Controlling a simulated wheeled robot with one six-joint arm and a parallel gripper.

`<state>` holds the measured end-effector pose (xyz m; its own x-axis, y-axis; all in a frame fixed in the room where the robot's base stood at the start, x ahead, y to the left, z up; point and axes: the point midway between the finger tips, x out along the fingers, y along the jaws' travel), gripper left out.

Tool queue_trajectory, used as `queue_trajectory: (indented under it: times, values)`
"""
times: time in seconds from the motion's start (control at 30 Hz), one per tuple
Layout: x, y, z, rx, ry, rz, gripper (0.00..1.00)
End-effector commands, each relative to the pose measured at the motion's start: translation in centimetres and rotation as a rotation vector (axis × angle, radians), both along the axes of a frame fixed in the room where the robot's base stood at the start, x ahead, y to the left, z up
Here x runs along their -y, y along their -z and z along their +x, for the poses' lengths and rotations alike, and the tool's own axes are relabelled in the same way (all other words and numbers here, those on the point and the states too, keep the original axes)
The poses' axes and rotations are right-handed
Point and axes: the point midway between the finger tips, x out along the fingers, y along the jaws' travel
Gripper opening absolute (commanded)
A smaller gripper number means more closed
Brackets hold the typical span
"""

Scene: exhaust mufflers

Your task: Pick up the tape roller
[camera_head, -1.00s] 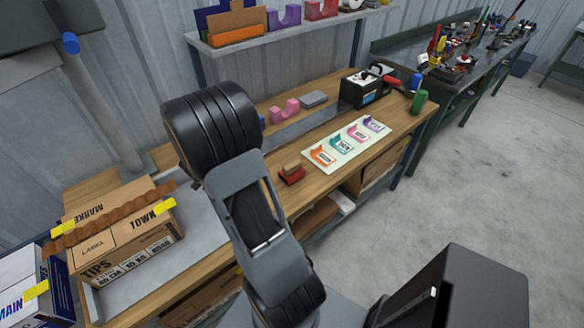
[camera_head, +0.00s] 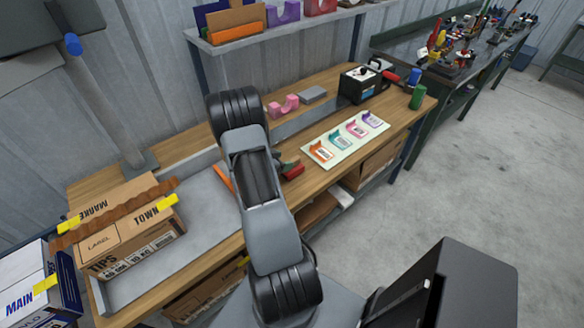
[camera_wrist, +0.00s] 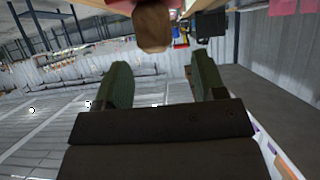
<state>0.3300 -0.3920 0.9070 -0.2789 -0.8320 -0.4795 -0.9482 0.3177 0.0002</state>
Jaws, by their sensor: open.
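A small red item with a brown block-like part, which looks to be the tape roller (camera_head: 292,170), lies on the wooden bench just right of my arm in the head view. My arm covers part of it. In the wrist view its brown part (camera_wrist: 152,28) shows at the top, with a bit of red above. My gripper (camera_wrist: 162,62) is open and empty, its two green fingers apart. The brown part lies beyond the fingertips, roughly between them across the picture, with no contact visible. In the head view my arm hides most of the gripper.
A pink holder (camera_head: 284,106), a grey block (camera_head: 313,95) and a black toolbox (camera_head: 364,85) stand behind. Taped cartons (camera_head: 125,228) fill the left. An orange strip (camera_head: 222,178) shows left of my arm.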

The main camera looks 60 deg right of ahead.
Motion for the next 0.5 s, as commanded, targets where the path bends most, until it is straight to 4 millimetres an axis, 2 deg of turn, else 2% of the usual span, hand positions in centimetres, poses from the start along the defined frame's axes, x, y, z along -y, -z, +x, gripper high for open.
queue_trajectory:
  times: [0.5]
  values:
    - [4.2, 2.5, -1.6, 0.000, 0.000, 0.001, 0.64]
